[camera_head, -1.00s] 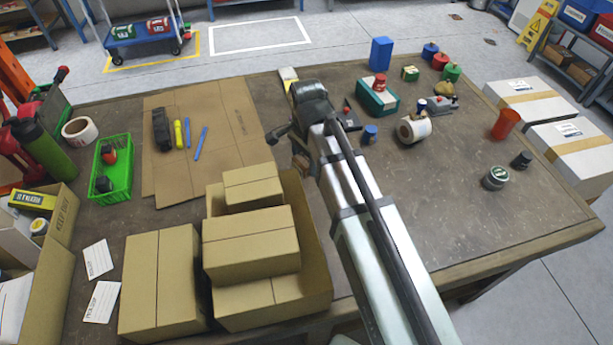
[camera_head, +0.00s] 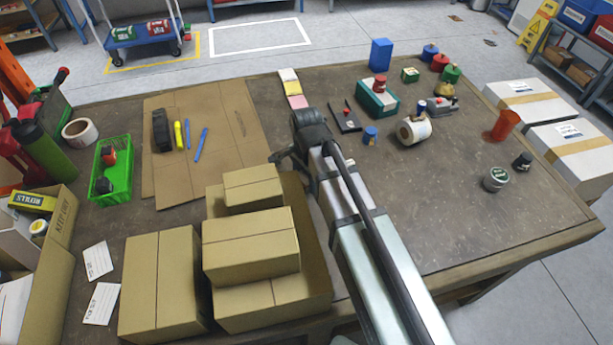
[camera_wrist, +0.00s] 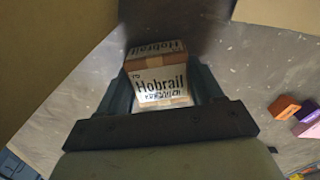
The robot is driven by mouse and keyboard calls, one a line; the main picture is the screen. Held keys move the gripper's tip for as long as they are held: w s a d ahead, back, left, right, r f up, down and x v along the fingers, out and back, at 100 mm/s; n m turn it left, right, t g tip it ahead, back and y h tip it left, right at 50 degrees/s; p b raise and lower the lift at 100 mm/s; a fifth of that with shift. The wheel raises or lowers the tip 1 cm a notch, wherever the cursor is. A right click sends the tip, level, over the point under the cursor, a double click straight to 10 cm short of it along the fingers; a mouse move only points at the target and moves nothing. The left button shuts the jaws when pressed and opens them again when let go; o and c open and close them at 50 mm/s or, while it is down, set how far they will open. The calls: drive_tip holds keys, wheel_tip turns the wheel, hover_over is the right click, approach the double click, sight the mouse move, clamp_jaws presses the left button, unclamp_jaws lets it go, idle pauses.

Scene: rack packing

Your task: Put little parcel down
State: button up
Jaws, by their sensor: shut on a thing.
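The little parcel (camera_wrist: 160,84) is a small brown box with a white label reading "Hobrail", seen in the wrist view. My gripper (camera_wrist: 163,75) is shut on it, with one finger on each side. The dark grey table surface shows beyond it; I cannot tell whether the parcel touches it. In the head view my gripper (camera_head: 283,160) is just behind the stacked cardboard boxes (camera_head: 250,240), and the wrist and arm hide the parcel there.
Cardboard (camera_wrist: 45,50) rises close on the left in the wrist view. In the head view, a flat cardboard sheet (camera_head: 220,125) lies left of my gripper, sticky notes (camera_head: 293,88) behind it, and a teal box (camera_head: 377,98) behind right.

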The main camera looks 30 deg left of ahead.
sight(306, 177)
drive_tip(key=shift+f, duration=0.1)
drive_tip(key=o, duration=1.1)
wheel_tip(306, 177, up, 12)
drive_tip(key=shift+r, duration=0.15)
